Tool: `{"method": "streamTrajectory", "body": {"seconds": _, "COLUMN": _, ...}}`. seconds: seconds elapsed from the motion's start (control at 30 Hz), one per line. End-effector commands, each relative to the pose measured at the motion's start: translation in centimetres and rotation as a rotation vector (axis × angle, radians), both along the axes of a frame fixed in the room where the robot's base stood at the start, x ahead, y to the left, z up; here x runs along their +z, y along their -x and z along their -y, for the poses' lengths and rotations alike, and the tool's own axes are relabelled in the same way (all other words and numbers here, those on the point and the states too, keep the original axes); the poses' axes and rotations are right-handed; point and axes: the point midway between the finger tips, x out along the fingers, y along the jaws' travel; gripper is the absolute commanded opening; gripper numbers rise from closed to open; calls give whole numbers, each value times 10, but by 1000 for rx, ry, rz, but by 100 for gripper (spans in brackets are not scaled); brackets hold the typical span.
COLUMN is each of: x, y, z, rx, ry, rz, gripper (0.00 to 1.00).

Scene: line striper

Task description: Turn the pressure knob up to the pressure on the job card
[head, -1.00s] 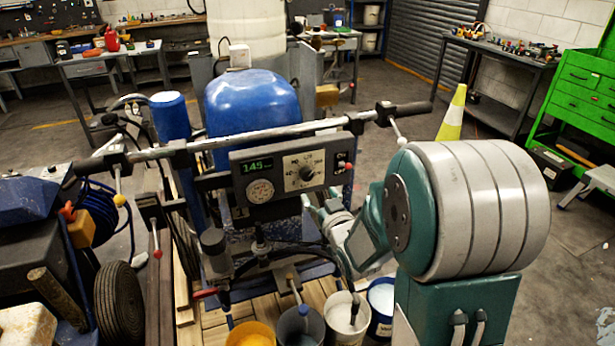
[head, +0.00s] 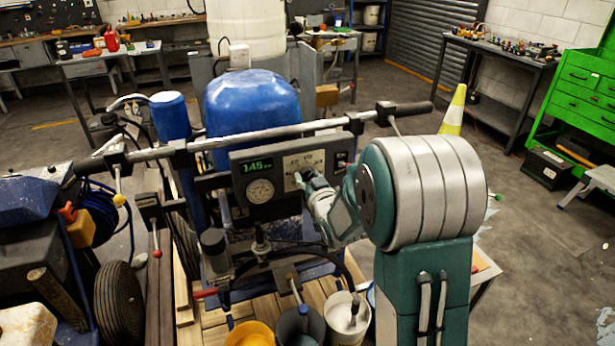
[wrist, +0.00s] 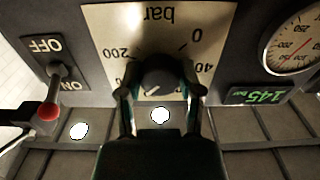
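The black pressure knob (wrist: 161,76) sits on a pale dial plate (wrist: 112,26) marked "bar", upside down in the wrist view. Its white pointer mark faces lower left there. My gripper (wrist: 160,95) has one finger on each side of the knob, with no firm grip visible. In the head view my gripper (head: 308,182) is at the dial plate (head: 317,160) and hides the knob. The green pressure display (head: 257,167) reads 145 bar; it also shows in the wrist view (wrist: 257,96). I cannot make out a job card.
A round gauge (head: 260,191) is below the display. An ON/OFF toggle with a red tip (wrist: 48,110) is beside the dial plate. The handlebar (head: 250,138) runs above the panel. Buckets, one of them yellow (head: 250,334), stand below.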

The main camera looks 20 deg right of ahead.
Motion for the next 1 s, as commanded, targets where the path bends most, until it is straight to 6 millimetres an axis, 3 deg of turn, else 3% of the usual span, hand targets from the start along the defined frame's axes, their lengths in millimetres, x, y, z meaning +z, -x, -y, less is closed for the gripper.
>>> {"method": "streamTrajectory", "body": {"seconds": 0.67, "x": 0, "y": -1, "z": -1, "rx": 2, "ry": -96, "rz": -1, "gripper": 0}}
{"method": "streamTrajectory", "body": {"seconds": 0.7, "x": 0, "y": -1, "z": -1, "rx": 2, "ry": -96, "rz": -1, "gripper": 57}}
{"method": "streamTrajectory", "body": {"seconds": 0.77, "x": 0, "y": -1, "z": -1, "rx": 2, "ry": -96, "rz": -2, "gripper": 82}}
{"method": "streamTrajectory", "body": {"seconds": 1.0, "x": 0, "y": -1, "z": 0, "rx": 1, "ry": -96, "rz": -2, "gripper": 82}}
